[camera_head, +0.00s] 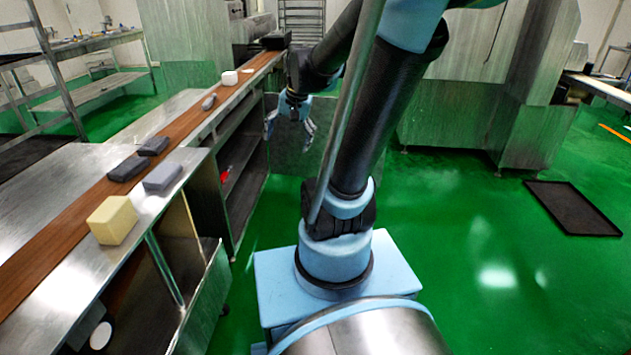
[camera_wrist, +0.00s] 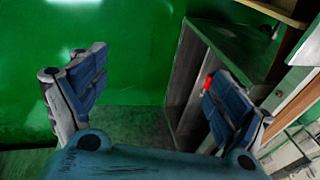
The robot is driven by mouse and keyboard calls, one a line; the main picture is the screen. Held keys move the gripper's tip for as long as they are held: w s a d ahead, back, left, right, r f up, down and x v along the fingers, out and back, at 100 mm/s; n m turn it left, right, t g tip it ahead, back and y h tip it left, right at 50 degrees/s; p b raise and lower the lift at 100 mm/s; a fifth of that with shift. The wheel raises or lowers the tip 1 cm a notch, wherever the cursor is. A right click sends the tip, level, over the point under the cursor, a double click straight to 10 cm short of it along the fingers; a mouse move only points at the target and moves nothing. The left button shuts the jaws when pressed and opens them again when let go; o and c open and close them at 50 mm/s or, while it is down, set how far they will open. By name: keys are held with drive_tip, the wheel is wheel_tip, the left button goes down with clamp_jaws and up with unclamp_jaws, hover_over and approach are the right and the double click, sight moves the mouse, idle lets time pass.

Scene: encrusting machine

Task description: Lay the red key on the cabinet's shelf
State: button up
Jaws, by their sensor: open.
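The red key (camera_head: 225,174) shows as a small red patch inside the open-fronted metal cabinet (camera_head: 262,120), and it seems to rest on the cabinet's shelf (camera_head: 246,186). My gripper (camera_head: 289,132) is open and empty, in front of the cabinet and to the right of the key, apart from it. In the wrist view the fingers of my gripper (camera_wrist: 150,88) are spread wide with nothing between them. A red bit, likely the key (camera_wrist: 208,82), shows beside the right finger, which partly hides it. Its exact pose is too small to tell.
The counter top (camera_head: 75,180) carries a yellow block (camera_head: 112,220), dark grey blocks (camera_head: 127,168) and a white item (camera_head: 229,78). A lower cabinet door (camera_head: 205,300) stands nearer. The green floor (camera_head: 470,220) to the right is open, with a black mat (camera_head: 571,208).

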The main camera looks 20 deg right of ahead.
drive_tip(key=s+d+f+n+h, duration=0.1)
drive_tip(key=s+d+f+n, duration=0.1)
drive_tip(key=s, duration=0.5)
drive_tip(key=s+d+f+n+h, duration=0.1)
drive_tip(key=s+d+f+n, duration=0.2)
drive_tip(key=s, duration=0.5)
drive_tip(key=shift+f+g, duration=0.3)
drive_tip(key=shift+f, duration=0.4)
drive_tip(key=shift+s, duration=0.1)
